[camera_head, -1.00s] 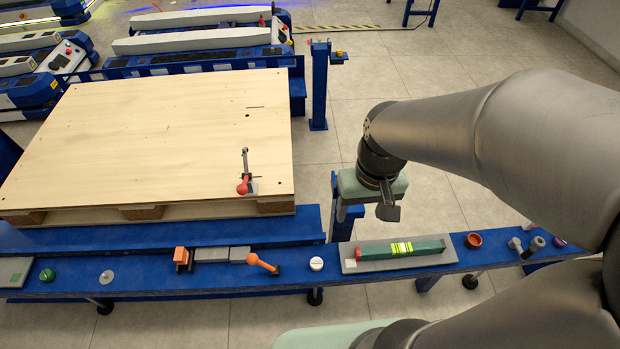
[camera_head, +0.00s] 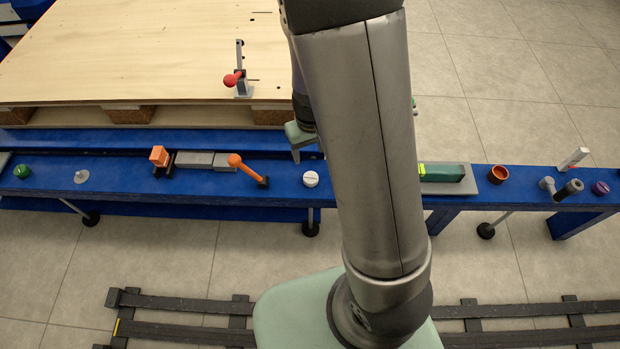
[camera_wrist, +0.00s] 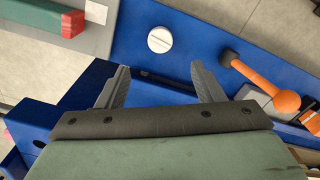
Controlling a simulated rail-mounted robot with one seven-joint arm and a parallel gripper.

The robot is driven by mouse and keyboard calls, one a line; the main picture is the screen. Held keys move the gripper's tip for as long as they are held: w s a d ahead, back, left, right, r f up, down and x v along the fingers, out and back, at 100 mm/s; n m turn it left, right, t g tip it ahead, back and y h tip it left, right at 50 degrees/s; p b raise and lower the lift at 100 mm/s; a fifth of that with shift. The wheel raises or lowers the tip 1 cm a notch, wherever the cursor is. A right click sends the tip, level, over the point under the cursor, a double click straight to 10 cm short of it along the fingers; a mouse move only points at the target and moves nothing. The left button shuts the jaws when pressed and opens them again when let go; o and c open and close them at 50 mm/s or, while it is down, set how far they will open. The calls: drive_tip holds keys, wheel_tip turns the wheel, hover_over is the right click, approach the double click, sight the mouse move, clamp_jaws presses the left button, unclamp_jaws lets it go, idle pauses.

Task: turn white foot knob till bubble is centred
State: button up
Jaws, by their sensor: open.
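The white foot knob (camera_head: 311,179) is a small round cap with a slot line, on the blue beam (camera_head: 225,188). In the wrist view the knob (camera_wrist: 160,39) lies ahead of the fingertips, roughly centred between them and not touched. My gripper (camera_wrist: 162,82) is open and empty. In the head view the gripper (camera_head: 301,150) is just behind the knob, partly hidden by my arm. The green level (camera_head: 440,172) lies on a grey plate (camera_head: 480,187); my arm hides much of it. The level's red end (camera_wrist: 73,24) shows in the wrist view. The bubble cannot be seen.
An orange-knobbed lever (camera_head: 247,169) stands left of the white knob, with grey blocks and an orange block (camera_head: 158,156) beyond. An orange-brown cup (camera_head: 498,174) and grey fittings (camera_head: 561,189) are at right. A wooden pallet (camera_head: 120,60) with a red-knobbed clamp (camera_head: 240,80) lies behind.

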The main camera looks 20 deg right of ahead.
sight(311, 177)
wheel_tip(311, 177, down, 12)
drive_tip(key=b, duration=0.4)
drive_tip(key=shift+f, duration=0.1)
drive_tip(key=c, duration=1)
